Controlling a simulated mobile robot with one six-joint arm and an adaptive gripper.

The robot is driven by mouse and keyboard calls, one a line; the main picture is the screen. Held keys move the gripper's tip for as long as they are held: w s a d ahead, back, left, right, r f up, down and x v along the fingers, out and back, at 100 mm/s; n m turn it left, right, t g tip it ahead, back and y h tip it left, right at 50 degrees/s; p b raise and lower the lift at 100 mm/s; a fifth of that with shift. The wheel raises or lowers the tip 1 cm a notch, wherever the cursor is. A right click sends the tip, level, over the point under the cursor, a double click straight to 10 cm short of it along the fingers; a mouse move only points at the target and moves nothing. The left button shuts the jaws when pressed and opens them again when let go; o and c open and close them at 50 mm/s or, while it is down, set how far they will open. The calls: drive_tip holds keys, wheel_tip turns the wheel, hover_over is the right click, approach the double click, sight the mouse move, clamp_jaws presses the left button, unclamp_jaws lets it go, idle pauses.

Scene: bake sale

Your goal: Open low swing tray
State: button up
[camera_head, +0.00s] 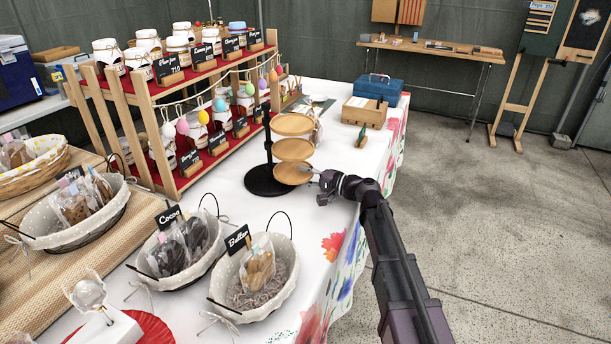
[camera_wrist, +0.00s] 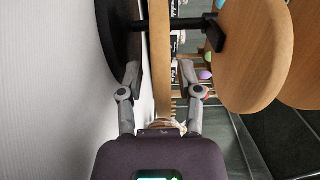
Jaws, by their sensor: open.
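A stand with a black base (camera_head: 263,181) and post carries three round wooden trays at the table's right side. The low swing tray (camera_head: 291,174) is the lowest, under the middle tray (camera_head: 294,149) and the top tray (camera_head: 293,124). My gripper (camera_head: 307,171) is at the low tray's right edge. In the wrist view, my gripper (camera_wrist: 160,72) is open, with one finger on each side of the low tray (camera_wrist: 158,35), seen nearly edge-on. Contact with the tray cannot be told. The middle tray (camera_wrist: 258,55) is at the right there.
A tiered jar rack (camera_head: 180,110) stands to the left of the stand. Lined baskets (camera_head: 225,290) are at the front of the white table. A wooden box (camera_head: 362,112) and blue case (camera_head: 378,88) sit behind. The floor to the right is clear.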

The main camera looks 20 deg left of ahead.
clamp_jaws()
drive_tip(key=shift+a, duration=0.1)
